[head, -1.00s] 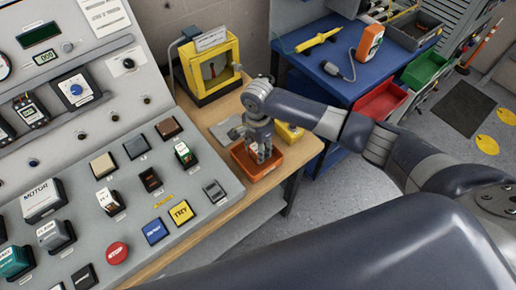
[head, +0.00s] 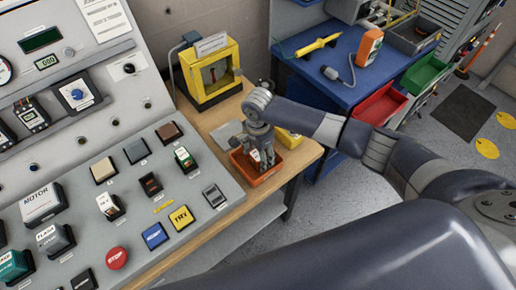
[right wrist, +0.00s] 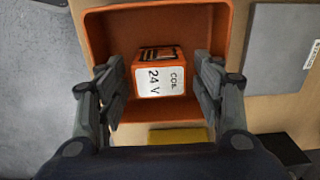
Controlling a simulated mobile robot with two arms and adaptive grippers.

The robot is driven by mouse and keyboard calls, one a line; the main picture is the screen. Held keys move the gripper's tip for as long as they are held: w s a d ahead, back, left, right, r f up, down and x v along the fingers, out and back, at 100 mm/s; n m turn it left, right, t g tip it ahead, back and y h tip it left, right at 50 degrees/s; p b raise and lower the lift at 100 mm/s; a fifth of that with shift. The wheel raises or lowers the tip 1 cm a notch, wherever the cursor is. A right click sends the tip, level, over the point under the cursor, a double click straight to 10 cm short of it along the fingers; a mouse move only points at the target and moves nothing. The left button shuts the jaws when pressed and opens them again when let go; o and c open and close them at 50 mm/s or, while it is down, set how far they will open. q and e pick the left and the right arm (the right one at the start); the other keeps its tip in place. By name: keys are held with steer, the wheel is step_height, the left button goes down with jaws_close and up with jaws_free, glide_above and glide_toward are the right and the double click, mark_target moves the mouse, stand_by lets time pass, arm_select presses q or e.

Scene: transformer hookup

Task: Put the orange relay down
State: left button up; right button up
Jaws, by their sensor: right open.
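The orange relay (right wrist: 158,82), a block with a white label reading "COIL 24 V", lies inside the orange bin (right wrist: 225,20). My right gripper (right wrist: 160,92) is open, with one finger on each side of the relay and a gap on both sides. In the head view the right gripper (head: 260,152) points down into the orange bin (head: 250,178), and the relay's white label (head: 255,155) shows between the fingers. My left gripper is not in view.
The grey control panel (head: 205,222) with many buttons stands left of the bin. A yellow-framed box (head: 212,93) is behind it, and a yellow bin (head: 291,138) is beside it. A blue bench (head: 345,92) with red and green bins stands at the back right.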

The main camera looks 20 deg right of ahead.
step_height(320, 180, up, 12)
steer(key=b, duration=0.2)
stand_by(0.5)
